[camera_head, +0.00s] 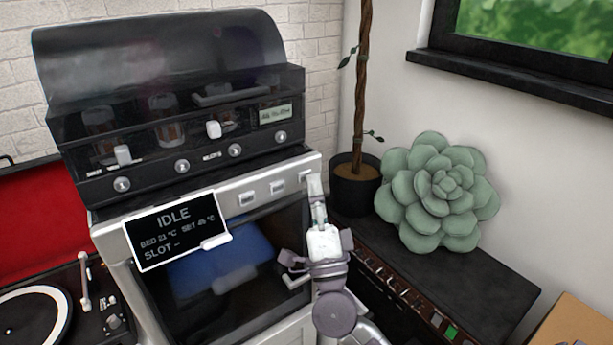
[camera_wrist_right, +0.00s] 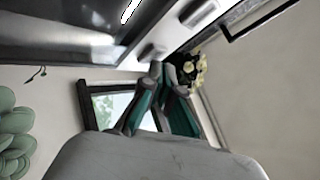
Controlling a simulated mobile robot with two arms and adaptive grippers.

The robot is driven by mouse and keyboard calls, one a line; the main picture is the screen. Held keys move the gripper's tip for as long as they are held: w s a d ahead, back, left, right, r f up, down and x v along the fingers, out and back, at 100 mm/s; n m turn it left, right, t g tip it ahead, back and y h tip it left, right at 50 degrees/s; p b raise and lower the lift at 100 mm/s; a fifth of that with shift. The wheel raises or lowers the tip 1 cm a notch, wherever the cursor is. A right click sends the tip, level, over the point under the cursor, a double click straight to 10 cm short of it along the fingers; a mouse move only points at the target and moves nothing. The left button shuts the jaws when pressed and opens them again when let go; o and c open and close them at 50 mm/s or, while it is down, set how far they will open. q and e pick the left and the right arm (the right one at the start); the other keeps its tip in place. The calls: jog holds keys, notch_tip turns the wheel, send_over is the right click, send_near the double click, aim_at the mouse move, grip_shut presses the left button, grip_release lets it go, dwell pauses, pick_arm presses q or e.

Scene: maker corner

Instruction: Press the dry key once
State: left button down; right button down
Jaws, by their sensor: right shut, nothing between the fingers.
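The machine (camera_head: 205,200) has a silver front strip with a row of light rectangular keys. The left key (camera_head: 246,199) and the middle key (camera_head: 277,188) show clear; the right-hand key (camera_head: 306,176) is partly behind my right gripper (camera_head: 315,182). No key label is readable, so I cannot tell which is the dry key. The right gripper is shut and empty, its tips at the right-hand key; touching or just apart cannot be told. In the wrist view the closed fingertips (camera_wrist_right: 160,68) are close to the strip. The black display (camera_head: 177,230) reads IDLE. My left gripper is out of view.
A smoky hood (camera_head: 160,55) and numbered slots sit above the strip. A turntable (camera_head: 40,310) stands at left. A potted trunk (camera_head: 355,185) and a green succulent-shaped cushion (camera_head: 437,192) are at right, by a dark cabinet (camera_head: 490,275).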

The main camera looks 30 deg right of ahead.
jog(key=shift+w, duration=0.15)
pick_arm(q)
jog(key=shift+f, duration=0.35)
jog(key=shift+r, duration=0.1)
pick_arm(e)
jog(key=shift+w+y, duration=0.1)
jog(key=shift+y, duration=0.2)
jog(key=shift+s, duration=0.4)
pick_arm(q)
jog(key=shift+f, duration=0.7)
pick_arm(e)
jog(key=shift+s, duration=0.2)
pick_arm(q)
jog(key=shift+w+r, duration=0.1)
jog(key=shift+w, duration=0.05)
pick_arm(e)
jog(key=shift+s, duration=0.1)
